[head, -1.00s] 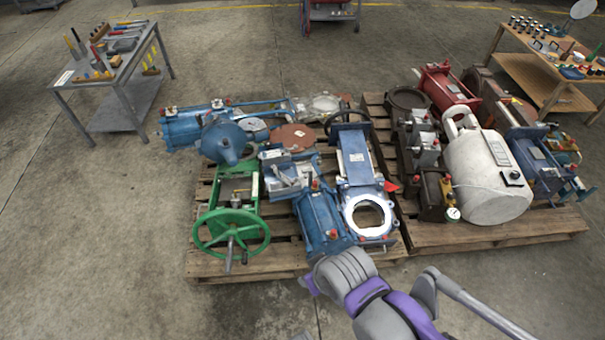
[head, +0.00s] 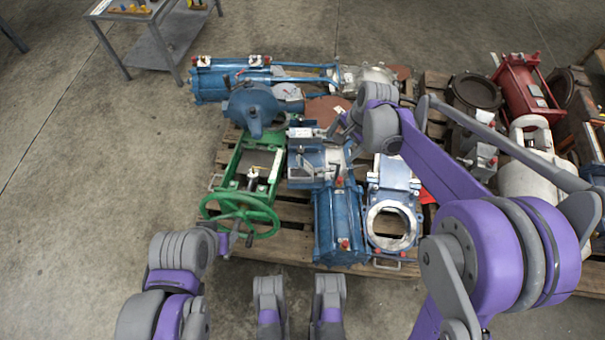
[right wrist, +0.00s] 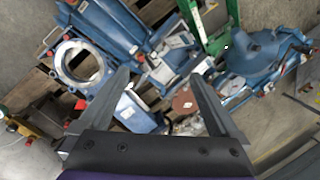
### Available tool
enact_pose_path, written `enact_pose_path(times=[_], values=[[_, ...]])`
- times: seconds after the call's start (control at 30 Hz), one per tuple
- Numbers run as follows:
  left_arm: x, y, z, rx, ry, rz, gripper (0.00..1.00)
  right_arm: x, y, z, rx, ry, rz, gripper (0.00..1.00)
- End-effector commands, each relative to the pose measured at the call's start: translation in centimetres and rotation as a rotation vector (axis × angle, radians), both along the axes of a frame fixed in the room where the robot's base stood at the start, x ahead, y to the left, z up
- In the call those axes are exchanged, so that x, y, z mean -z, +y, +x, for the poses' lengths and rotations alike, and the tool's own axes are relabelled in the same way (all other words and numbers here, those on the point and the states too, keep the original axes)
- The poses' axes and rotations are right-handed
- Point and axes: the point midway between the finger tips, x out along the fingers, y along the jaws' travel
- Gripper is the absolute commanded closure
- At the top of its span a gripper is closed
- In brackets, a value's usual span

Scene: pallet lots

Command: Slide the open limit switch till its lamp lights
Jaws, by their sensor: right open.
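On the left pallet, a blue unit carries a pale switch-like box (head: 301,133) at its far end and a grey metal block (head: 304,172) nearer me. I cannot tell which is the open limit switch, and no lit lamp can be made out. My right gripper (head: 340,138) hangs over the right side of this unit, its fingers partly hidden by the wrist. In the right wrist view, the gripper (right wrist: 158,78) is open and empty, with the unit's pale metal parts (right wrist: 177,42) beyond the fingertips.
A green frame with a handwheel (head: 240,218) stands left of the unit. A blue cylinder (head: 338,228) and a ring-ended valve (head: 392,222) stand in front. A blue domed housing (head: 254,105) lies behind. Bare floor lies left of the pallet (head: 285,243).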

Motion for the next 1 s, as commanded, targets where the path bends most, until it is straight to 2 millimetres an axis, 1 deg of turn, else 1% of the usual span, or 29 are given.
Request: enact_pose_path(times=[0.03,0.1,0.17,0.2,0.27,0.3,0.43,0.5,0.6,0.7,1.0], values=[[0.0,0.0,0.0,0.000,0.000,0.000,0.50,1.6,0.5,1.7,0.045,0.027,0.020,0.03],[0.0,0.0,0.0,0.000,0.000,0.000,0.50,3.7,1.3,3.7,0.118,0.068,0.050,0.03],[0.0,0.0,0.0,0.000,0.000,0.000,0.50,5.7,1.9,5.3,0.180,0.104,0.073,0.03],[0.0,0.0,0.0,0.000,0.000,0.000,0.50,7.2,2.3,6.2,0.220,0.130,0.088,0.03],[0.0,0.0,0.0,0.000,0.000,0.000,0.50,9.4,2.9,7.4,0.281,0.167,0.109,0.03],[0.0,0.0,0.0,0.000,0.000,0.000,0.50,11.0,3.3,8.1,0.323,0.194,0.122,0.03],[0.0,0.0,0.0,0.000,0.000,0.000,0.50,16.2,4.6,9.8,0.449,0.278,0.159,0.03],[0.0,0.0,0.0,0.000,0.000,0.000,0.50,18.8,5.2,10.3,0.509,0.320,0.173,0.03],[0.0,0.0,0.0,0.000,0.000,0.000,0.50,21.8,6.0,10.5,0.578,0.368,0.189,0.03],[0.0,0.0,0.0,0.000,0.000,0.000,0.50,24.0,6.4,10.6,0.626,0.403,0.197,0.03],[0.4,0.0,0.0,0.000,0.001,0.000,0.50,27.2,7.5,10.3,0.664,0.431,0.205,0.03]])
